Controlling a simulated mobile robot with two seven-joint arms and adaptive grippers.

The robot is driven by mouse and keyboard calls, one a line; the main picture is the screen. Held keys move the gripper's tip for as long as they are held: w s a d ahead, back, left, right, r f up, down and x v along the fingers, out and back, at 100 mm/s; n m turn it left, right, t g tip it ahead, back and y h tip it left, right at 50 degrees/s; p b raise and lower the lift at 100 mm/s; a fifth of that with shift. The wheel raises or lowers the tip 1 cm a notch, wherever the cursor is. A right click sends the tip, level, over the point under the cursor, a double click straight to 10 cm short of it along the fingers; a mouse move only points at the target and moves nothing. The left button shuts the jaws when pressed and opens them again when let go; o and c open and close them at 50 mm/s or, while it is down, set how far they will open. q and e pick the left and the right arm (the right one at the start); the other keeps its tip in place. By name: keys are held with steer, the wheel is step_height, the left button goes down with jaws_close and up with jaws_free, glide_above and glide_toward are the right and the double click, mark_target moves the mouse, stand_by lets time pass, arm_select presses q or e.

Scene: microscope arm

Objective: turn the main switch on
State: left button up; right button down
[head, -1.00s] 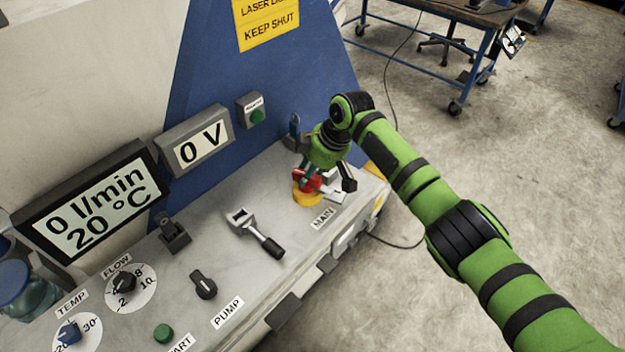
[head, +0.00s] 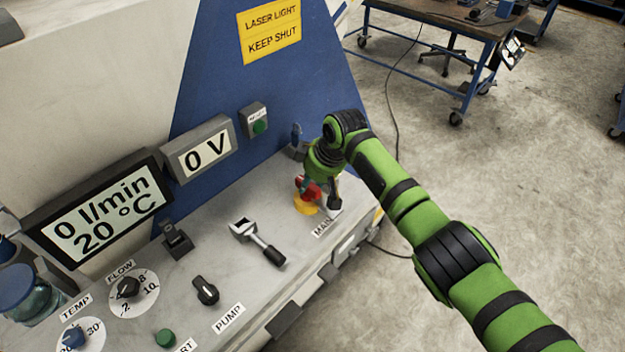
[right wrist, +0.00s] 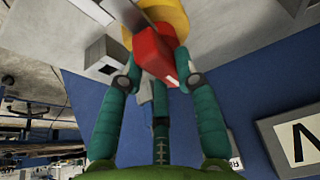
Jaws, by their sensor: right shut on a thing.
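The main switch has a red handle (head: 311,190) on a yellow round base (head: 304,205), at the far right end of the grey panel above the MAIN label (head: 323,227). My right gripper (head: 316,186) reaches down onto it and is shut on the red handle. The right wrist view shows the red handle (right wrist: 152,52) between my green fingers (right wrist: 150,80), with the yellow base (right wrist: 172,18) beyond it. The gripper partly hides the handle in the head view. My left gripper is not in view.
The PUMP knob (head: 206,290) and FLOW knob (head: 128,288) are nearer. The display (head: 203,147) reads 0 V. A small green lamp or button (head: 260,127) is on the blue wall.

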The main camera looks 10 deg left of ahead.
mark_target(325, 202)
steer(key=c, duration=0.9)
jaws_free()
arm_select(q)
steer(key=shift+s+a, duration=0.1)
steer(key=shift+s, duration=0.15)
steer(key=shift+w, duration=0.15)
arm_select(e)
steer(key=v, duration=1.2)
